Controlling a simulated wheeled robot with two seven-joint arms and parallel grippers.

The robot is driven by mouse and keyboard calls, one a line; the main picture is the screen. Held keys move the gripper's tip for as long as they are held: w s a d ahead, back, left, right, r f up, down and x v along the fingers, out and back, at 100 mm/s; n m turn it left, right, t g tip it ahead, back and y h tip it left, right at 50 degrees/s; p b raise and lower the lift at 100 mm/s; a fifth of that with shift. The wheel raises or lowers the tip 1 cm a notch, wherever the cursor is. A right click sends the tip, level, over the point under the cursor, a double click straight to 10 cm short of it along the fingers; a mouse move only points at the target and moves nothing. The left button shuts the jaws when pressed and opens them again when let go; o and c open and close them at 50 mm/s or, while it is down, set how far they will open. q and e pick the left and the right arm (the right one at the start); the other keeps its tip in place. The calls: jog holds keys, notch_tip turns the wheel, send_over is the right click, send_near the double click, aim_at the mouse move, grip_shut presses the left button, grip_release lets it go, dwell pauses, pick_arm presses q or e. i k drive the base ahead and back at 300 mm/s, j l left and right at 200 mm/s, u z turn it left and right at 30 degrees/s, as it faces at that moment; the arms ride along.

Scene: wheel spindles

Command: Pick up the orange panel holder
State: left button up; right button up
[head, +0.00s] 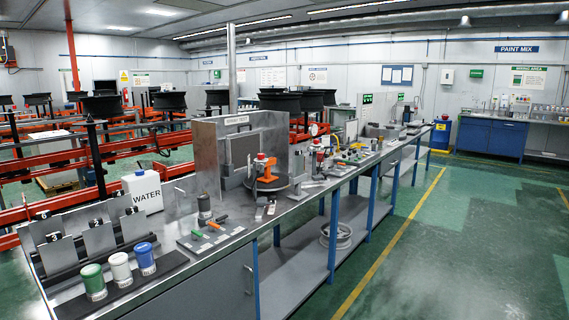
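A small orange-handled item (216,226) lies on a flat tray on the bench, beside a green one; I cannot tell whether either is a panel holder. Neither of my grippers is in view, and nothing touches these things.
A long metal bench (300,197) runs from front left to back right. Green, white and blue-lidded jars (120,268), grey panels in a rack (98,236) and a WATER jug (143,191) crowd its near end. The green floor (440,250) at right is clear.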

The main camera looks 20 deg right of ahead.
aim_at(268, 179)
jog(key=i+l+z, duration=0.65)
jog(key=l+z, duration=0.15)
jog(key=l, duration=0.15)
jog(key=i+l+z, duration=0.75)
jog(key=i, duration=0.5)
jog(key=i+l+z, duration=0.1)
jog(key=i+z, duration=0.3)
jog(key=i, duration=0.5)
jog(key=i+u, duration=0.4)
jog(key=i+l+u, duration=0.1)
jog(key=i+u, duration=0.2)
jog(key=u, duration=0.15)
jog(key=i+l+u, duration=0.25)
jog(key=u, duration=0.15)
jog(key=i+l+u, duration=0.3)
jog(key=u, duration=0.15)
